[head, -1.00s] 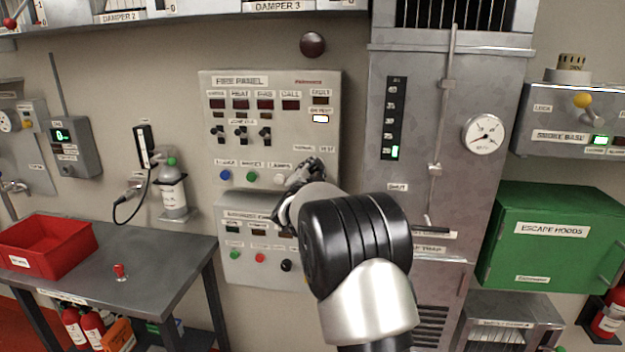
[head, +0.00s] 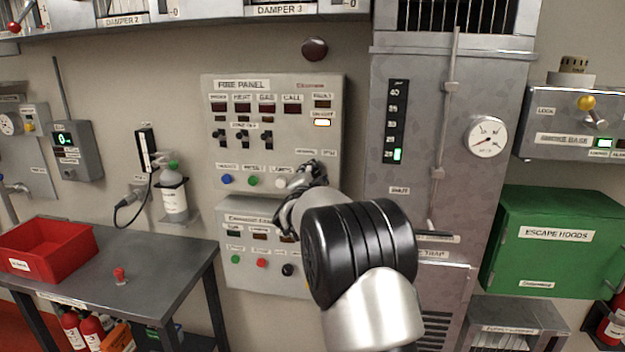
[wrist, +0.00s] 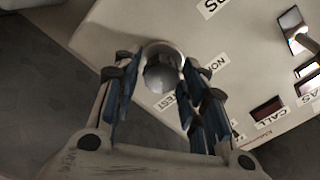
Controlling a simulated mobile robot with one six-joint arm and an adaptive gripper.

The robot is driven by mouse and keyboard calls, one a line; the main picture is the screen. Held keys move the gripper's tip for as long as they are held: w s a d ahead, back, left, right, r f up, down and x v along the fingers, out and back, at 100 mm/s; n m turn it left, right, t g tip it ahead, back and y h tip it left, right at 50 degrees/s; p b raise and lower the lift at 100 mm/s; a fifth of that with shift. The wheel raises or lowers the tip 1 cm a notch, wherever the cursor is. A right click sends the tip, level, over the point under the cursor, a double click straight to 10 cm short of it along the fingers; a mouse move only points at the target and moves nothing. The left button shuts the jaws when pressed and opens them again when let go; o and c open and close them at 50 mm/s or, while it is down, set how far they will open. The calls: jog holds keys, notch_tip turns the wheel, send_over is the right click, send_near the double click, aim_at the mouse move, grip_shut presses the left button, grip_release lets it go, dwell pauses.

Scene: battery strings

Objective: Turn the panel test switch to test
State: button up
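The fire panel (head: 285,140) is a pale box on the wall, with labels, switches and buttons. In the wrist view, the round metal test switch knob (wrist: 162,72) sits between the labels NORMAL and TEST. My gripper (wrist: 157,66) is open, with one blue-padded finger on each side of the knob. Small gaps seem to show between the fingers and the knob. Which way the knob points cannot be told. In the head view, my gripper (head: 312,176) is at the panel's lower right and hides the knob. A white indicator (head: 322,122) under the ON TEST label is lit.
A second panel (head: 250,262) with buttons is directly below, close to my arm. A metal cabinet (head: 390,215) with a gauge stands just right. A white push button (head: 280,183) lies close left of my gripper. A table (head: 160,265) with a red bin stands at left.

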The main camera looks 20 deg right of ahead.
jog(key=v, duration=1.2)
